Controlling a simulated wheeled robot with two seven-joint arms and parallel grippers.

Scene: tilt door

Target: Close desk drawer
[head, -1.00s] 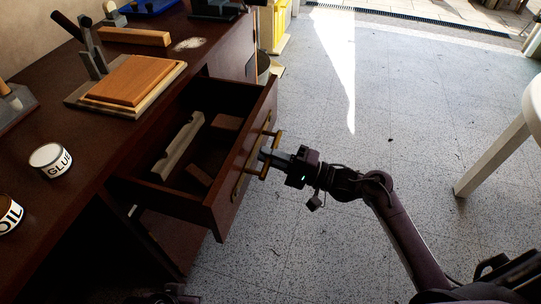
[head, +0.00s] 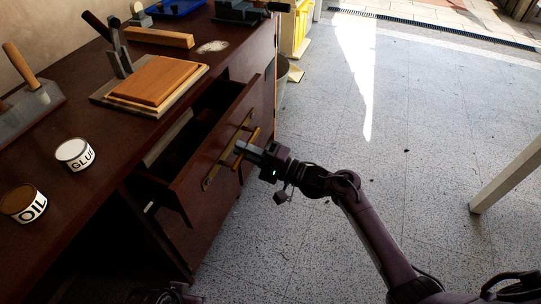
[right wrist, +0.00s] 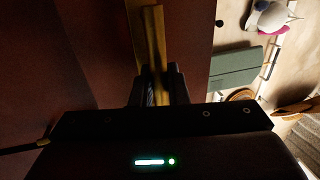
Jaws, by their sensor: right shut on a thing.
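The dark wooden desk drawer (head: 205,163) is partly open. It sticks out from the brown desk (head: 88,118), and part of its inside shows. A brass handle (head: 248,137) is on its front. My right gripper (head: 243,149) is at the handle, coming from the lower right. In the right wrist view, its two fingers (right wrist: 158,88) are shut on the brass handle bar (right wrist: 151,40). My left gripper is not clearly visible; only a dark part of me shows at the bottom edge.
On the desk are a glue can (head: 75,154), an oil can (head: 24,203), a wooden board (head: 156,80) and a wood block (head: 158,38). A white leg (head: 507,177) stands at the right.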

